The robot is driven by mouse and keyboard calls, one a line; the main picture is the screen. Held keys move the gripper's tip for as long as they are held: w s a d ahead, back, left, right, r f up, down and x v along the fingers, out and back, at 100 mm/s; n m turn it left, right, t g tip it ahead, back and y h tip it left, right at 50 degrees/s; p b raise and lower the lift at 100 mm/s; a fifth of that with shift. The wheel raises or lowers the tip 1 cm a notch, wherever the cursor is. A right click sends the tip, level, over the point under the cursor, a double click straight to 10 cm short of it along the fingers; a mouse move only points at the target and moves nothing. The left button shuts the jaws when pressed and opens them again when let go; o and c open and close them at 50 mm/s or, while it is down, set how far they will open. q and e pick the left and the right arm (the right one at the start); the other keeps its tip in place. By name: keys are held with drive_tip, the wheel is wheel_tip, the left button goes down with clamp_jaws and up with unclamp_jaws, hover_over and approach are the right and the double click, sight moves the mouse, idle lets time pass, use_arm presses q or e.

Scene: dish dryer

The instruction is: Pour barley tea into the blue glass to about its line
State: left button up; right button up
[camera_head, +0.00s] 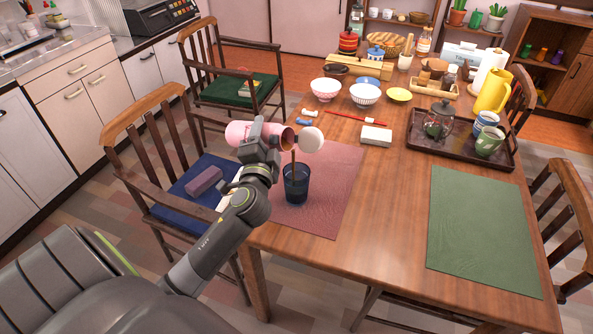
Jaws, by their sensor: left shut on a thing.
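My left gripper (262,138) is shut on a pink bottle (238,132) and holds it tilted onto its side above the table. The bottle's mouth points right, with a pale round part (311,140) by it. A thin brown stream (293,163) runs down from the mouth into the blue glass (296,186). The glass stands upright on the pinkish placemat (334,190), below the mouth. It looks dark blue, and the liquid level and line cannot be made out. The gripper's fingers partly hide the bottle. My right gripper is not in view.
A dark tray (412,144) with a glass teapot (438,121) and cups stands at the right. A green placemat (484,228) lies at the front right. Bowls (365,95), chopsticks (356,118) and a white block (376,136) lie behind the pinkish placemat.

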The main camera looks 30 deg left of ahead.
use_arm(q)
drive_tip(key=shift+d+r, duration=0.15)
drive_tip(key=shift+r, duration=0.05)
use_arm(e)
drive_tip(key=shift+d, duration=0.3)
use_arm(q)
drive_tip(key=shift+m, duration=0.3)
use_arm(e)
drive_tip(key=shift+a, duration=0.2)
use_arm(q)
drive_tip(key=shift+d+r, duration=0.1)
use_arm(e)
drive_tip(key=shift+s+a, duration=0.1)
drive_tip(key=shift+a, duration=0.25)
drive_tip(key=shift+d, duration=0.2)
